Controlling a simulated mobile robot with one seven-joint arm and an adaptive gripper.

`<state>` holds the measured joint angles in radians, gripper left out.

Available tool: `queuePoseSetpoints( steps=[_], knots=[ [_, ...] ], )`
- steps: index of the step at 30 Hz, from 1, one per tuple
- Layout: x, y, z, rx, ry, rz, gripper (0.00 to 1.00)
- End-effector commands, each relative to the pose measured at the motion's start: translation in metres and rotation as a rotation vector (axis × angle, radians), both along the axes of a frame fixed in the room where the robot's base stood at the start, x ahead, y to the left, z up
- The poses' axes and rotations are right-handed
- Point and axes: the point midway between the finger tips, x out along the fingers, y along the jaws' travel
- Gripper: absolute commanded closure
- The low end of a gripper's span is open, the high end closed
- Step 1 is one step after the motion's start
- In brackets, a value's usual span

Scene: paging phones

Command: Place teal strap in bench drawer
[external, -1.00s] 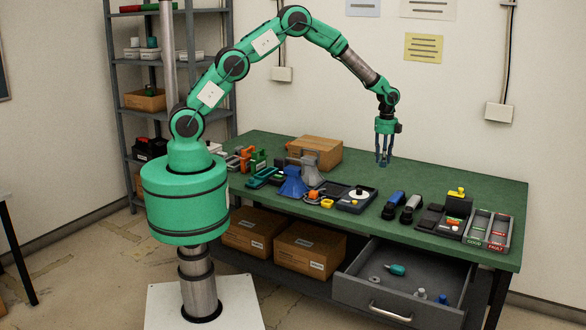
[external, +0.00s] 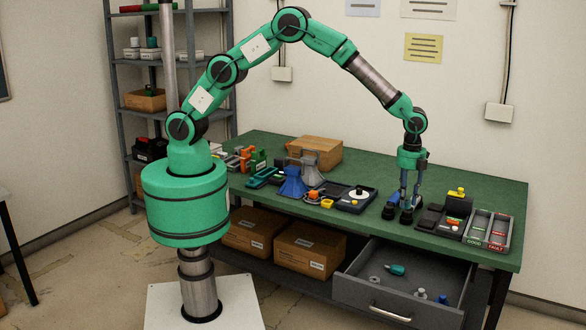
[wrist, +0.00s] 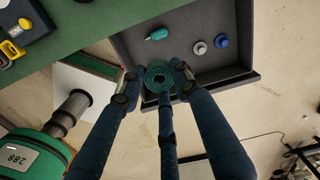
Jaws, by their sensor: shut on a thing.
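A rolled teal strap (wrist: 160,77) is between the fingertips of my gripper (wrist: 158,86) in the wrist view. My gripper (external: 407,203) is shut on it and points down. In the external view the fingers show in front of the handsets on the bench, and the strap is too small to make out. The bench drawer (external: 358,292) is pulled open under the bench's right part. In the wrist view the drawer (wrist: 232,62) lies below and past the fingertips, with the strap over its front left part.
In the drawer lie a teal-handled tool (wrist: 156,34), a pale round part (wrist: 200,48) and a blue round part (wrist: 221,41). The green bench (external: 450,180) carries handsets, a phone base (external: 356,199) and sorting trays (external: 488,229).

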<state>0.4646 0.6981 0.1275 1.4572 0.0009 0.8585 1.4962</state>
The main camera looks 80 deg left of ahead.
Motion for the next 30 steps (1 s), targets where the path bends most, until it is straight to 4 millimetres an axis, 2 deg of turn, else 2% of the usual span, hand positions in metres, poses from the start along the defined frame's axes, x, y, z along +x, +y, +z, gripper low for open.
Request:
queuePoseSetpoints(
  steps=[1, 3, 13, 23, 30],
  knots=[
    [-0.009, -0.017, 0.0, 0.0, 0.0, -0.025, 0.81],
    [-0.019, -0.035, 0.0, 0.0, 0.0, -0.052, 0.81],
    [-0.055, -0.093, -0.002, 0.0, 0.001, -0.139, 0.81],
    [-0.054, -0.089, -0.079, 0.003, 0.003, -0.134, 0.81],
    [-0.053, -0.089, -0.146, 0.001, 0.003, -0.133, 0.81]
  ],
)
